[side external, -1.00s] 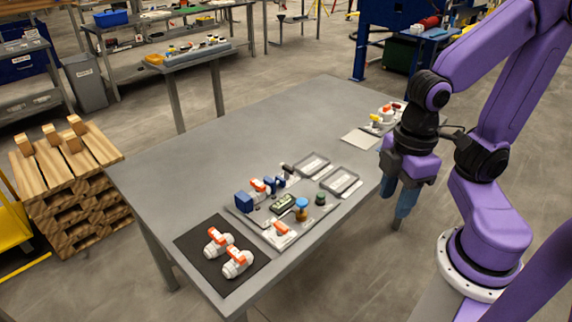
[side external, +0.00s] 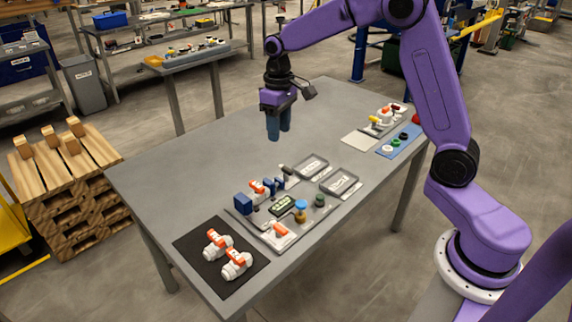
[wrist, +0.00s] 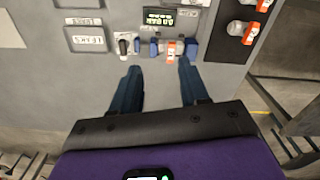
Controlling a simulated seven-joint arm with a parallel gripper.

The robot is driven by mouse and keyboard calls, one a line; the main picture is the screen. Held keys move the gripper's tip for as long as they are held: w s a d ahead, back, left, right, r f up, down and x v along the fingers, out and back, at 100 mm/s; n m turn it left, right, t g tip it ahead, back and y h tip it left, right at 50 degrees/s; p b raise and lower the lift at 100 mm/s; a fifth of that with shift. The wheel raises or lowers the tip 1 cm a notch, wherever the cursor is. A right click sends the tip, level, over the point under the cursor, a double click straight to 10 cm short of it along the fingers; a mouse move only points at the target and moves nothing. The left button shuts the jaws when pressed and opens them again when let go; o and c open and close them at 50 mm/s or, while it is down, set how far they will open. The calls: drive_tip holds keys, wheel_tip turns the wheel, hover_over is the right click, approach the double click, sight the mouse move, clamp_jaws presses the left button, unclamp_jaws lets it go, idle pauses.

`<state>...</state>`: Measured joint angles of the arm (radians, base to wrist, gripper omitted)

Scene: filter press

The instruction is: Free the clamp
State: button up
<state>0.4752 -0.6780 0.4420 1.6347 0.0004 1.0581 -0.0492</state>
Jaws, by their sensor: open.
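A row of small parts stands along the far edge of the grey panel (side external: 262,238). It has a blue block (side external: 243,203), a white part with an orange handle (side external: 257,186), smaller blue blocks (side external: 270,188) and a dark knob or handle (side external: 286,170). I cannot tell for sure which part is the clamp. My gripper (side external: 279,134) is open and empty, pointing down above the table behind this row. In the wrist view, the orange-handled part (wrist: 171,50), the blue block (wrist: 192,49) and the dark knob (wrist: 123,44) lie just ahead of the open fingertips (wrist: 160,69).
The panel also carries a green display (side external: 282,205), a blue-topped part (side external: 301,205) and another orange handle (side external: 280,229). Two orange-handled white valves (side external: 237,262) lie on a black mat (side external: 215,282). Labelled trays (side external: 340,182) stand beside the panel. The table's far left (side external: 165,165) is clear.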

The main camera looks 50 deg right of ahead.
sight(286, 168)
drive_tip(key=w+d+f+m, duration=0.3)
drive_tip(key=w+d, duration=0.4)
drive_tip(key=d, duration=0.2)
drive_tip(key=f, duration=1.7)
drive_tip(key=shift+s+d+f, duration=0.15)
drive_tip(key=shift+d+f, duration=0.05)
clamp_jaws()
